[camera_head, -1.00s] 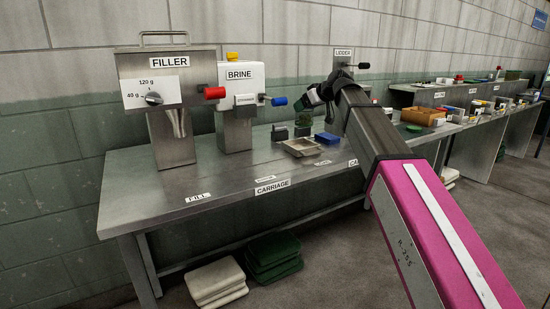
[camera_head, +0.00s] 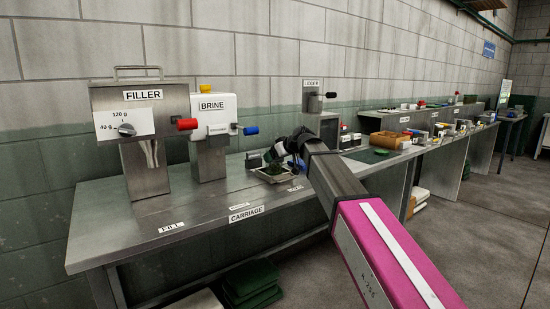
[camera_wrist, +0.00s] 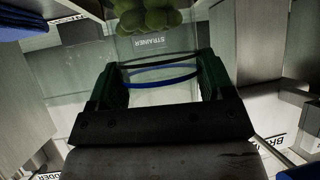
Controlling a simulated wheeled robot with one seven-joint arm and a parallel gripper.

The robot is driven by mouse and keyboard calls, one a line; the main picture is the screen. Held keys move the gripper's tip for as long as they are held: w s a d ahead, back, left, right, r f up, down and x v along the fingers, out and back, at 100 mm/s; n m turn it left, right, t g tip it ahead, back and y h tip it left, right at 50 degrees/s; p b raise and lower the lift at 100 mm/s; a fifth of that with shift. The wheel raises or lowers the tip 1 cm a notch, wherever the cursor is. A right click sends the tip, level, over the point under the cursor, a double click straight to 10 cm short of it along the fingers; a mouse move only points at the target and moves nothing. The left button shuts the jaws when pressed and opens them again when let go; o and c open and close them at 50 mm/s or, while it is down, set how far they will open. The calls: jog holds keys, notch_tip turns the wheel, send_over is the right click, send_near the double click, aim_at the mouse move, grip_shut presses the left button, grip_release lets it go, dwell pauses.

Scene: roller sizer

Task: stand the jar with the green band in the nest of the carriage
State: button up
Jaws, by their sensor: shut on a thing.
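My gripper (camera_wrist: 162,80) is shut on a clear jar (camera_wrist: 160,98), which shows between the dark green fingers in the wrist view. A thin blue band and a dark rim line show on this jar; I see no green band on it. In the head view my gripper (camera_head: 281,152) is low over the bench, close above a shallow metal tray (camera_head: 284,179). The held jar is too small to make out there. The CARRIAGE label (camera_head: 245,213) is on the bench's front edge. I cannot make out the carriage's nest in either view.
Green lumps (camera_wrist: 147,17) lie near the STRAINER label (camera_wrist: 149,42), just beyond the jar. The filler (camera_head: 140,140) and brine machine (camera_head: 209,135) stand to the left, the lidder (camera_head: 314,101) behind. The bench (camera_head: 120,215) is clear in front of the filler.

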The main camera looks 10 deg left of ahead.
jog(key=shift+f, duration=0.2)
jog(key=o, duration=1.1)
jog(key=v, duration=1.2)
jog(key=shift+r, duration=0.1)
